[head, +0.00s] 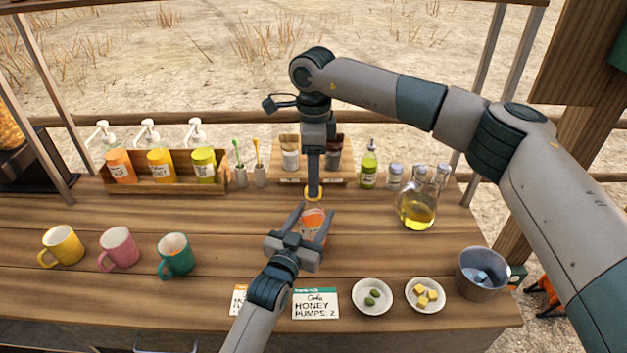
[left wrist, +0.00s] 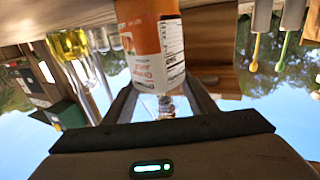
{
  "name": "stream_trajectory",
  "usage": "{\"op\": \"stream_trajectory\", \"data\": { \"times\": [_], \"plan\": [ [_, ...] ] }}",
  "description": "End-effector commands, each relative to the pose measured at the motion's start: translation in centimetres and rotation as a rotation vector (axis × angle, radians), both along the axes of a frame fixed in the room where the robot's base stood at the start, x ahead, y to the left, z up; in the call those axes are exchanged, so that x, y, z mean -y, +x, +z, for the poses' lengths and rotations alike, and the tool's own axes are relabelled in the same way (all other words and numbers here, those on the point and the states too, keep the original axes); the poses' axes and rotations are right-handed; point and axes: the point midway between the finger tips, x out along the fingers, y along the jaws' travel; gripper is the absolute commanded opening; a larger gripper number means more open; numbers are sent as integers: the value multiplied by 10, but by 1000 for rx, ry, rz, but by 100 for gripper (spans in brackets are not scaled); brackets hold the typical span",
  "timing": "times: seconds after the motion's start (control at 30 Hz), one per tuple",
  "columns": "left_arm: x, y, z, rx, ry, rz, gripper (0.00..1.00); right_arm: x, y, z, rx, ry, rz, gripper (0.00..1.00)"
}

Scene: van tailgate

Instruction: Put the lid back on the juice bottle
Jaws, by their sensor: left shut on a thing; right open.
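The orange juice bottle (head: 313,217) stands near the middle of the counter. My left gripper (head: 306,228) is shut on it from the front. In the left wrist view, the bottle (left wrist: 150,40) with its white label shows between the fingers, the picture being upside down. My right gripper (head: 313,190) is open, pointing straight down above the bottle. A small yellow lid (head: 313,194) shows at its fingertips, just above the bottle. I cannot tell whether the lid touches the bottle's neck.
A wooden box (head: 165,182) of pump bottles stands back left. Yellow, pink and green mugs stand front left. A glass flask of yellow liquid (head: 417,212) is at right. Small bowls (head: 373,297), a metal bucket (head: 482,272) and a honey card (head: 316,303) are along the front.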

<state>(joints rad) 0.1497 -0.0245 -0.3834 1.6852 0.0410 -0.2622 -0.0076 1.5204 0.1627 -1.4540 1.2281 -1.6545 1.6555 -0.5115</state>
Motion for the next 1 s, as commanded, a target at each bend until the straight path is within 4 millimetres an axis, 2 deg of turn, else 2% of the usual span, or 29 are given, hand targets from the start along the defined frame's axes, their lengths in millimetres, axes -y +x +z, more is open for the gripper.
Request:
{"op": "stream_trajectory", "data": {
  "times": [0.3,0.5,0.7,0.97,1.0],
  "plan": [
    [0,0,-1,-1,0,0,0,0,0,56,2,0,0,52],
    [0,0,-1,-1,0,0,0,0,0,83,1,0,0,52],
    [0,0,-1,-1,0,0,0,0,0,94,-1,0,0,52],
    [0,0,0,-1,0,0,0,0,0,94,-1,0,0,52],
    [0,0,0,-1,0,0,59,0,0,94,-1,0,1,52]
  ]
}}
